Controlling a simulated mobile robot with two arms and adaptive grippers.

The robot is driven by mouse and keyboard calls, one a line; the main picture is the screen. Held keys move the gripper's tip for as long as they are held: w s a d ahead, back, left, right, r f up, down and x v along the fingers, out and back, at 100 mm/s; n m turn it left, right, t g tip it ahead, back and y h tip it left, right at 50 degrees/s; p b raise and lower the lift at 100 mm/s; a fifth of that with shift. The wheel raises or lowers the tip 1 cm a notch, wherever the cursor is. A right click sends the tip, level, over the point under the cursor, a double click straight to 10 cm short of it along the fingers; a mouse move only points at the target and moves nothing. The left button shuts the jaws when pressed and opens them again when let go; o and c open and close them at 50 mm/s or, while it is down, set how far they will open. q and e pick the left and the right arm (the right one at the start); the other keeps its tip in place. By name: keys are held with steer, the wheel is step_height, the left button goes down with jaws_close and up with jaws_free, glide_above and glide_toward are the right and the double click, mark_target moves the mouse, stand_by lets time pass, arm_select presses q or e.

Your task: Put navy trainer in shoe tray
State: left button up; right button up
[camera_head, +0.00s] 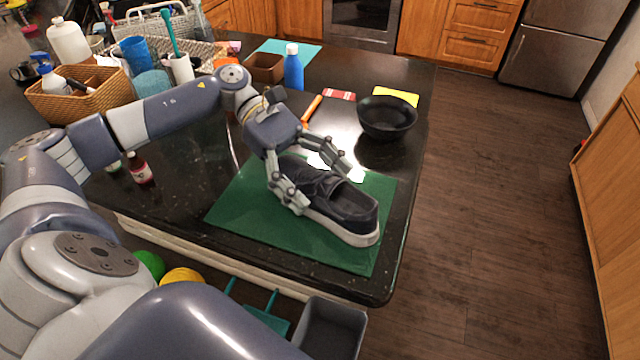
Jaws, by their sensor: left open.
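The navy trainer (345,208), with a white sole, lies on a flat green mat or tray (240,212) near the counter's front right corner. The gripper hides part of the shoe's upper. I cannot tell whether the green sheet is the shoe tray. A grey open bin (332,330) stands below the counter edge. My right gripper is out of view.
A black bowl (387,117) stands behind the mat, with a blue bottle (293,68) and an orange-handled tool (311,110) farther left. A wicker basket (80,98) crowds the counter's left. The floor at right is clear.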

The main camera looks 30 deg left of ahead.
mark_target(329, 178)
arm_select(q)
steer(key=shift+d+f, duration=0.1)
steer(key=shift+d, duration=0.05)
steer(key=c, duration=1.4)
steer(key=shift+r+b, duration=0.6)
steer(key=shift+r, duration=0.05)
step_height(329, 178, up, 2)
steer(key=shift+r+b, duration=0.1)
steer(key=shift+b, duration=0.65)
steer(key=s+d+b, duration=0.1)
steer(key=d+b, duration=0.1)
steer(key=d, duration=0.6)
steer(key=s+d+r+b, duration=0.1)
steer(key=d+b, duration=0.1)
steer(key=d, duration=0.5)
steer(key=shift+s+d+r, duration=0.3)
steer(key=shift+s+d, duration=0.05)
steer(key=shift+s, duration=0.05)
